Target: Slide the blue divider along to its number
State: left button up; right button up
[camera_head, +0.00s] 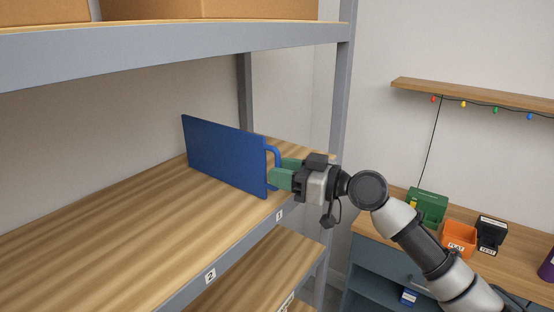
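The blue divider (222,153) stands upright on the wooden shelf board (110,225), toward its right end. It has a loop handle (271,150) on its near right edge. My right gripper (284,171) reaches in from the right, with its green fingers at the handle. One finger is in front of the handle and the other looks to be behind it; whether they are clamped on it is hard to tell. Number labels sit on the shelf's front edge: a 2 (210,275) and a smaller one (280,216) below the divider that is hard to read. My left gripper is out of view.
Cardboard boxes (210,9) stand on the upper shelf. A grey post (341,100) rises behind my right gripper. The board left of the divider is bare. At right, a desk holds a green box (427,206), an orange bin (459,238) and a black bin (492,234).

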jog(key=shift+w+a, duration=0.3)
jog(key=shift+a, duration=0.35)
grip_shut()
